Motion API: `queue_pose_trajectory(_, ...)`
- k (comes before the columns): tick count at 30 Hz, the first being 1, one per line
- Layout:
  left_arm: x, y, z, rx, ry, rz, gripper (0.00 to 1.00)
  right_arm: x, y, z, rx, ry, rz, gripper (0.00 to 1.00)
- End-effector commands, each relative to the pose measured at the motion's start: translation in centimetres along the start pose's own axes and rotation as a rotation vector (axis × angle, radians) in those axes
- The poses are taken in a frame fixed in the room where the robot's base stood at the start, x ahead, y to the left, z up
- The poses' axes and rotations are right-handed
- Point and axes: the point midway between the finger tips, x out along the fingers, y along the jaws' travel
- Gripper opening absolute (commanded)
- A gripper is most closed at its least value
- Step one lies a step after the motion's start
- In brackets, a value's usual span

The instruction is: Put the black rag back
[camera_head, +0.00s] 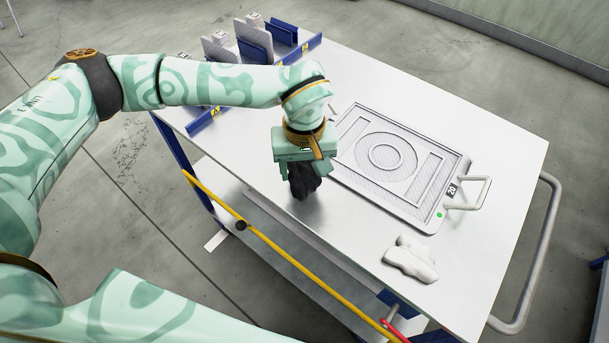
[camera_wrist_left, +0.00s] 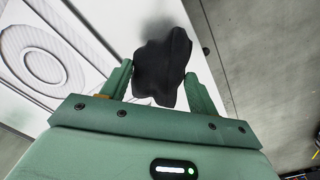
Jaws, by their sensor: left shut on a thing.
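The black rag (camera_head: 303,181) hangs crumpled from my left gripper (camera_head: 304,170), over the table's front part. In the left wrist view the rag (camera_wrist_left: 162,65) sits between the two green fingers of the left gripper (camera_wrist_left: 163,85), which are shut on it. In the head view the gripper is left of the grey framed plate. I cannot tell whether the rag's lower end touches the tabletop. My right gripper is not in view.
The white table (camera_head: 480,135) holds the grey framed plate (camera_head: 358,181) with a side handle. A crumpled white rag (camera_head: 411,262) lies near the front right. A blue rack (camera_head: 251,50) with upright plates stands at the back left. Tabletop between rag and white rag is bare.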

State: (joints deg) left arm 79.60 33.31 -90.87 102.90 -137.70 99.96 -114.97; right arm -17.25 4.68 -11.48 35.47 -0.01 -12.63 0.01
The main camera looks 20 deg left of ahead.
Motion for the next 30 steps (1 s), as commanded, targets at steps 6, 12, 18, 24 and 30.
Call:
queue_pose_trajectory(6,3.7,0.0,-0.4,0.000,-0.006,-0.003,0.42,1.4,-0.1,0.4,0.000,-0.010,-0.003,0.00)
queue_pose_trajectory(12,3.7,0.0,-0.5,0.001,0.000,-0.001,0.42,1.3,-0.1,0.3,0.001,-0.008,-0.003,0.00)
queue_pose_trajectory(18,3.9,0.0,-0.4,0.000,-0.001,-0.001,0.66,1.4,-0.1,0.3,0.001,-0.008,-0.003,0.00)
queue_pose_trajectory(24,3.9,0.0,-0.4,0.000,-0.001,-0.001,0.82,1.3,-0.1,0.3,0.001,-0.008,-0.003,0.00)
queue_pose_trajectory(30,3.5,0.0,-0.5,0.000,0.001,0.000,0.82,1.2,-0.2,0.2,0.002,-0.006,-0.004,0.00)
